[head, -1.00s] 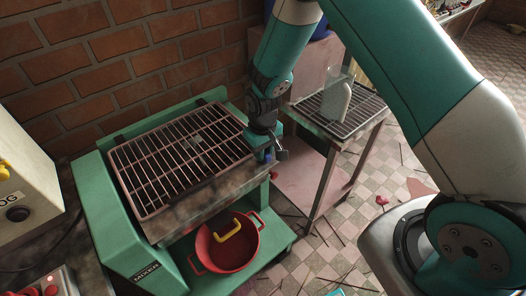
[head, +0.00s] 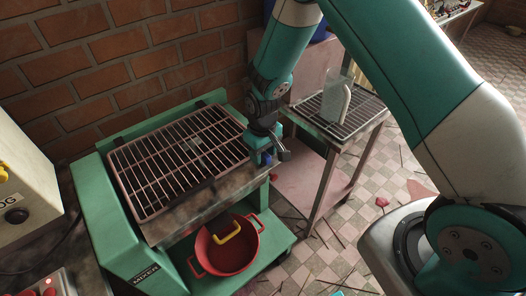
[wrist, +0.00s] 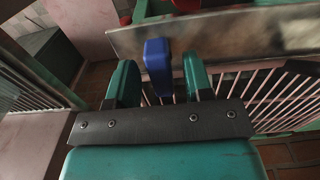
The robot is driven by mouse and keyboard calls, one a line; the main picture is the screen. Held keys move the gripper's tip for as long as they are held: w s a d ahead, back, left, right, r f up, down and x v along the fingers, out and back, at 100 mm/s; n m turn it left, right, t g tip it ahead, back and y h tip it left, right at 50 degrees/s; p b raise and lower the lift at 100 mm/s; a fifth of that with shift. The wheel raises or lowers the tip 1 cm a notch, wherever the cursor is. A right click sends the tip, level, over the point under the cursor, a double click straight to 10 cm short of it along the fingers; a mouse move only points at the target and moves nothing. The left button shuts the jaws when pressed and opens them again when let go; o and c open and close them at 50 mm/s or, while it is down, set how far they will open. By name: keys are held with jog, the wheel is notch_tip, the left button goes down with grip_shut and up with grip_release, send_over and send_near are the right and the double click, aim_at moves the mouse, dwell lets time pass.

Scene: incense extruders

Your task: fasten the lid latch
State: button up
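The mixer (head: 131,252) is a green machine with a metal grid lid (head: 180,158) lying over its top. A blue latch (head: 266,158) shows at the right end of the mixer's front edge, partly hidden by my gripper (head: 270,148). In the wrist view the blue latch (wrist: 158,66) stands between the two green fingers of my gripper (wrist: 160,78), against the metal front edge. The fingers are open, with a gap visible on each side of the latch. I cannot tell whether the latch is fastened.
A red pot (head: 229,247) with a yellow handle sits on the shelf below the mixer's top. A side table (head: 315,125) with a rack and a clear container (head: 336,98) stands to the right. A brick wall (head: 90,60) is behind.

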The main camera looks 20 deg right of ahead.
jog(key=shift+r, duration=0.1)
notch_tip(320, 180, up, 17)
jog(key=b, duration=0.2)
jog(key=shift+r+b, duration=0.15)
jog(key=shift+b, duration=0.15)
jog(key=s+a+r+n+y, duration=0.1)
jog(key=s+r, duration=0.4)
jog(key=s, duration=0.7)
jog(key=s+a+r+n+y, duration=0.2)
jog(key=s+a+r+y, duration=0.1)
jog(key=s, duration=1)
jog(key=shift+a+r, duration=0.4)
jog(key=shift+r, duration=0.45)
jog(key=shift+a, duration=0.1)
